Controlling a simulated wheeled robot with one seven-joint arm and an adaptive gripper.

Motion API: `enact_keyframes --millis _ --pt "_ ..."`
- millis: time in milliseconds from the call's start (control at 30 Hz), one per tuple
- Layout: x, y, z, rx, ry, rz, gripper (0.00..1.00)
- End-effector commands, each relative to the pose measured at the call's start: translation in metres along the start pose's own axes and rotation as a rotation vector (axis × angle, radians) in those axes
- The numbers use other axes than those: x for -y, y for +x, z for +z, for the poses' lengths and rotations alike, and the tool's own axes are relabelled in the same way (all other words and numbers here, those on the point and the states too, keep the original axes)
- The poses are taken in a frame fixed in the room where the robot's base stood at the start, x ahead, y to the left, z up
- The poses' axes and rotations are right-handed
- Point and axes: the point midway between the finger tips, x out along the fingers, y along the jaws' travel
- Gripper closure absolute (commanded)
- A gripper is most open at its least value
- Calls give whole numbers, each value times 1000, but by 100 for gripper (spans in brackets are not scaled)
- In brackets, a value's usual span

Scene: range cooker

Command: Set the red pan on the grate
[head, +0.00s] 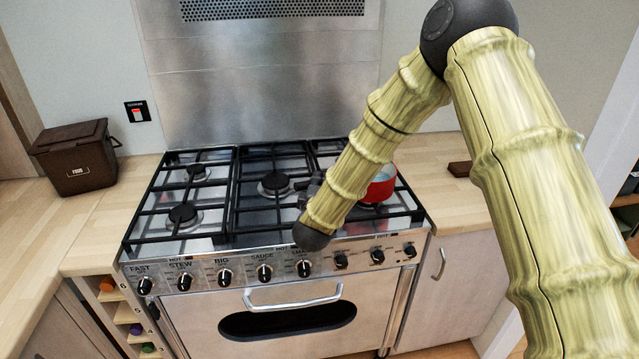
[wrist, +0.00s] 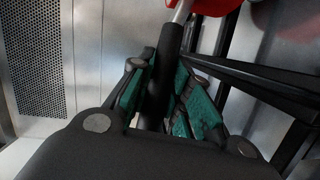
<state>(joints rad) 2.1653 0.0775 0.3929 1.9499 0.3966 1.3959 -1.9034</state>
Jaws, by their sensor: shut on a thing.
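The red pan (head: 381,187) is at the right part of the cooker in the head view, partly hidden behind my arm. It looks to be at or just over the right-hand grate (head: 407,212); I cannot tell whether it touches. In the wrist view the pan's red side (wrist: 212,5) shows at the top edge, with its dark handle (wrist: 167,62) running down between the green finger pads. My gripper (wrist: 172,88) is shut on this handle. In the head view the gripper is mostly hidden behind my forearm.
The left burners (head: 184,215) and the middle burner (head: 273,185) are bare. A steel backsplash (head: 260,95) rises behind the cooker, and knobs line its front. A brown food bin (head: 75,160) stands on the left counter. A small dark block (head: 460,169) lies on the right counter.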

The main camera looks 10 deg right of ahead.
Motion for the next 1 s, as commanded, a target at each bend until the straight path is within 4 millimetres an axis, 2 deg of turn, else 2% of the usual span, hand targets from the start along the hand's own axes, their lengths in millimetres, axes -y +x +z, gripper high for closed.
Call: enact_keyframes --millis 1000 --pt "4 1 0 -1 0 3 100"
